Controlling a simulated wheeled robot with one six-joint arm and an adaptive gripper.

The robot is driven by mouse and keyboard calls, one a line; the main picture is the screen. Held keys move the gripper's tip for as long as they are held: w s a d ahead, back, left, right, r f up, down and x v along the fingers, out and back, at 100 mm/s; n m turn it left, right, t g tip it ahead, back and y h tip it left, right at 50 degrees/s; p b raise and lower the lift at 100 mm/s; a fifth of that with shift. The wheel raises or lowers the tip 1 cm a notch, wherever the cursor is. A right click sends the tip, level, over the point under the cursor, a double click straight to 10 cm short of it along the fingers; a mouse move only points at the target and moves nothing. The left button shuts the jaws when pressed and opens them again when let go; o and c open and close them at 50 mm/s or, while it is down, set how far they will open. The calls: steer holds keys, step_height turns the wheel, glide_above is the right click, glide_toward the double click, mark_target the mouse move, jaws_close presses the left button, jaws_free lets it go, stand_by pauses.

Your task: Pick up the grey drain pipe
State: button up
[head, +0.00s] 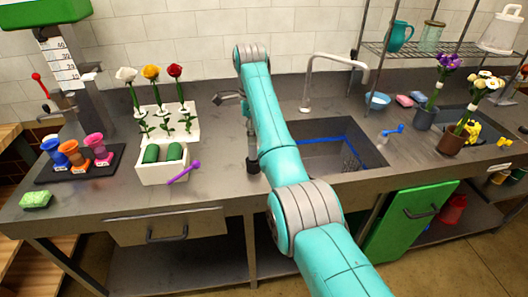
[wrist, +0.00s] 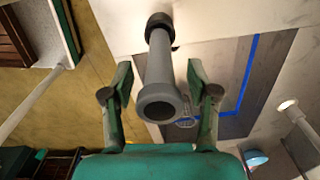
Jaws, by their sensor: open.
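The grey drain pipe (wrist: 158,72) stands between the two fingers of my gripper (wrist: 159,78) in the wrist view. Its hollow open end faces the camera and a black collar is at its far end. The fingers are open, one on each side, with gaps between them and the pipe. In the head view the pipe (head: 250,143) shows partly, just left of my teal arm, upright on the counter's front part beside the sink. My gripper (head: 230,98) is partly hidden behind my arm there.
The sink (head: 335,150) with a blue line is right of the pipe, under a tap (head: 333,62). A white tray (head: 160,172) with green rolls and a white flower rack (head: 180,120) stand left. A purple spoon-like item (head: 184,172) lies at the tray's front.

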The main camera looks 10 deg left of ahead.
steer(key=shift+a+f, duration=0.1)
steer(key=shift+f, duration=0.4)
jaws_close()
